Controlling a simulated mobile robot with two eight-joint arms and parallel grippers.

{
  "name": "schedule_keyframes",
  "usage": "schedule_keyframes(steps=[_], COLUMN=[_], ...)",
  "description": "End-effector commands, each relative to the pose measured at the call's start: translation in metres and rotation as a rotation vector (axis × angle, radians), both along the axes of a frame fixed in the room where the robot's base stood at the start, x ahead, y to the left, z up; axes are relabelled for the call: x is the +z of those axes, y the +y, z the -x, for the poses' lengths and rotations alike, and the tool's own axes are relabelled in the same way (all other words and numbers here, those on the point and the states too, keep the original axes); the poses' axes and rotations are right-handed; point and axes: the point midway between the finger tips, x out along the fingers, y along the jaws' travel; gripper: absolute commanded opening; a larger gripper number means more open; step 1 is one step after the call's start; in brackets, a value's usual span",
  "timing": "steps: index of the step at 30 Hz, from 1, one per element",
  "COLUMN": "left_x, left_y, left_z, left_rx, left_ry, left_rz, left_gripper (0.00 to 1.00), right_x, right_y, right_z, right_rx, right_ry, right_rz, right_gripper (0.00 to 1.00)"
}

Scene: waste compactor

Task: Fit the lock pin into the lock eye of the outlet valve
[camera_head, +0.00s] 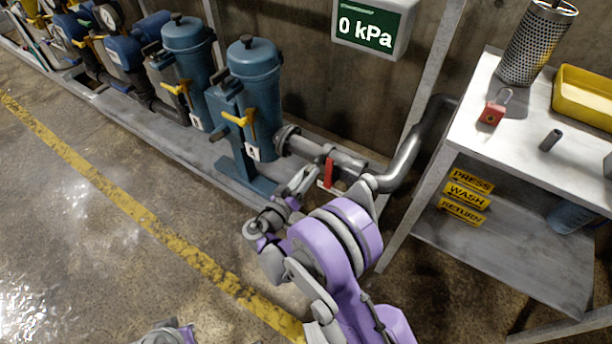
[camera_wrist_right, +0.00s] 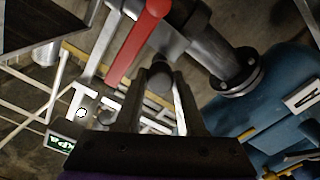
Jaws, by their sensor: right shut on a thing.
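The outlet valve is on the grey outlet pipe, with a red handle (camera_head: 328,172) that also shows in the wrist view (camera_wrist_right: 138,45). A pale plate with a round hole, which looks like the lock eye (camera_wrist_right: 82,113), is left of my fingers in the wrist view. My right gripper (camera_head: 303,181) is just left of the red handle, shut on a small grey piece, seemingly the lock pin (camera_wrist_right: 158,80); the fingers (camera_wrist_right: 160,100) hide most of it. The piece appears apart from the holed plate. Of my left arm only a bit shows at the bottom edge, fingers unseen.
Blue filter housings (camera_head: 255,95) stand left of the valve. A metal bench (camera_head: 485,130) at right carries a red padlock (camera_head: 492,113), a dark cylinder (camera_head: 550,140), a mesh basket (camera_head: 537,45) and a yellow tray (camera_head: 585,95). A display (camera_head: 372,30) reads 0 kPa. The left floor is clear.

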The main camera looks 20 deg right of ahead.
Motion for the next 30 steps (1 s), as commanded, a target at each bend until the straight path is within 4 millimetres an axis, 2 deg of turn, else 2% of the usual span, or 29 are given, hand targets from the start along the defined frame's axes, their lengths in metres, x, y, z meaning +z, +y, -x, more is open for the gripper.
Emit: schedule_keyframes(steps=[9, 10, 15, 16, 22, 23, 30], left_x=[0.0, 0.0, 0.0, 0.0, 0.0, 0.0, -0.0001], left_y=[0.0, 0.0, 0.0, 0.0, 0.0, 0.0, 0.0], left_z=[0.0, 0.0, 0.0, 0.0, 0.0, 0.0, 0.0], left_rx=[0.0, 0.0, 0.0, 0.0, 0.0, 0.0, 0.0], left_ry=[0.0, 0.0, 0.0, 0.0, 0.0, 0.0, 0.0], left_rz=[0.0, 0.0, 0.0, 0.0, 0.0, 0.0, 0.0], left_gripper=[0.0, 0.0, 0.0, 0.0, 0.0, 0.0, 0.0], right_x=[0.0002, 0.0002, 0.0002, 0.0001, 0.0, -0.0001, -0.0001], right_y=[-0.0009, -0.0009, -0.0008, -0.0008, -0.0007, -0.0007, -0.0004], right_z=[-0.0003, -0.0003, -0.0003, -0.0003, -0.0003, -0.0003, -0.0003], right_rx=[-0.001, -0.001, -0.001, -0.001, 0.0, 0.0, 0.0], right_ry=[0.0, 0.0, 0.0, 0.0, 0.0, 0.0, 0.0], right_rz=[0.0, 0.0, 0.0, 0.0, 0.0, 0.0, 0.0], right_gripper=[0.0, 0.4, 0.71, 0.73, 0.73, 0.68, 0.68])
